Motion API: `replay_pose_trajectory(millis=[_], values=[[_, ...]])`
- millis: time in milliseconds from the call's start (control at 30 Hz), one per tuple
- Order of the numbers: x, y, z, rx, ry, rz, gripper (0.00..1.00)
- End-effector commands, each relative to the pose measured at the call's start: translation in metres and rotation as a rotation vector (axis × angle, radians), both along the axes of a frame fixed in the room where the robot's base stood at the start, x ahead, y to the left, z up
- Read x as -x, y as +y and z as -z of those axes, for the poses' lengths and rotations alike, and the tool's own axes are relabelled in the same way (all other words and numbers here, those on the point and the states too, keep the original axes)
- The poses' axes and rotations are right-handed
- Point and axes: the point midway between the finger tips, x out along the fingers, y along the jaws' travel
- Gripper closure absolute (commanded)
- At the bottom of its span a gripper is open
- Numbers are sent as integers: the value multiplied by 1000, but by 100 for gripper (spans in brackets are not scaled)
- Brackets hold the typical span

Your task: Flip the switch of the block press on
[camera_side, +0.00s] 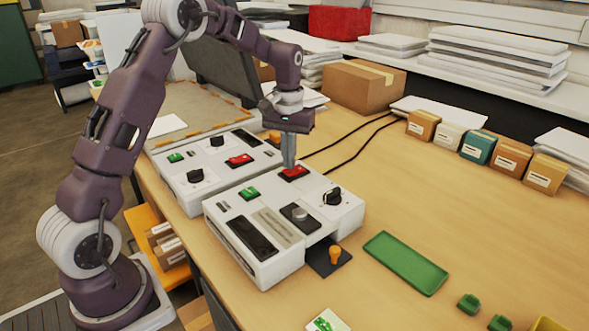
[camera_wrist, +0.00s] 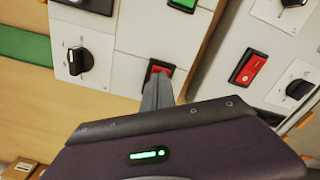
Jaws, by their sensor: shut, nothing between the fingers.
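Two white control boxes stand on the wooden table. The nearer box (camera_side: 272,262) has a red rocker switch (camera_side: 295,172) at its back edge, a green button (camera_side: 249,193) and a black knob (camera_side: 333,196). My gripper (camera_side: 289,166) is shut and empty, pointing down with its fingertips at this red switch. In the wrist view the fingertips (camera_wrist: 158,78) cover part of the same red switch (camera_wrist: 160,68); whether they touch it I cannot tell. The farther box (camera_side: 192,189) has its own red switch (camera_side: 240,160). No label tells me which box is the block press.
A green tray (camera_side: 405,262) lies right of the nearer box. Several small boxes (camera_side: 508,158) line the back right. Black cables (camera_side: 350,150) run behind. The table's middle right is clear.

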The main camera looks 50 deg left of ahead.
Motion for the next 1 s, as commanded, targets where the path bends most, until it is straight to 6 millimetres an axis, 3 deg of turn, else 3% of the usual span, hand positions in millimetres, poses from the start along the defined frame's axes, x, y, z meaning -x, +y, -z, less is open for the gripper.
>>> replay_pose_trajectory(millis=[1000], values=[[0, 0, 14, 0, 0, 0, 100]])
